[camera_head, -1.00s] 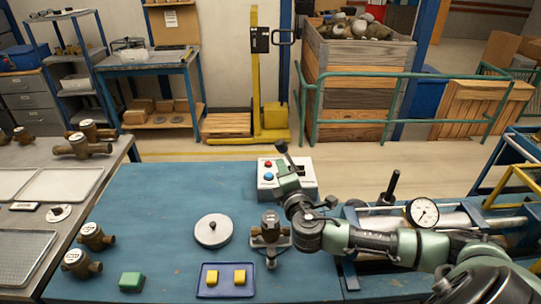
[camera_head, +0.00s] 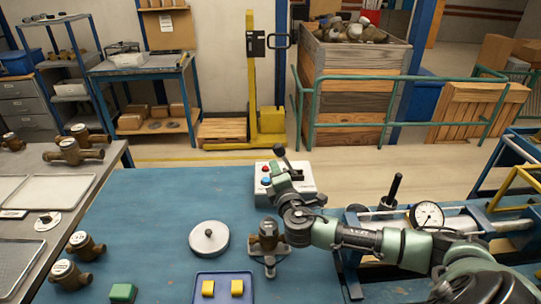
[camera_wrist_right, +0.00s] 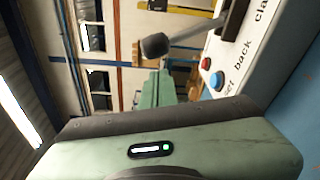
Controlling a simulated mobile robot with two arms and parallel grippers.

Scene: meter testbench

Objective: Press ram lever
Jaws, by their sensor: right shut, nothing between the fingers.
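A white control box (camera_head: 305,178) with a red and a blue button stands at the back right of the blue table. A lever with a black knob (camera_head: 279,149) rises from it, tilted. In the right wrist view the knob (camera_wrist_right: 155,45) sits on a grey rod. My right gripper (camera_head: 279,172) is shut and empty, in front of the box just below the knob. Its green fingers (camera_wrist_right: 160,88) point at the knob in the wrist view; whether they touch it I cannot tell. My left gripper is not in view.
An upright black handle (camera_head: 396,188) and a dial gauge (camera_head: 427,216) belong to the bench at the right. A brass meter on a stand (camera_head: 268,240), a round grey disc (camera_head: 209,238) and a blue tray (camera_head: 222,274) lie nearer. The table's left middle is clear.

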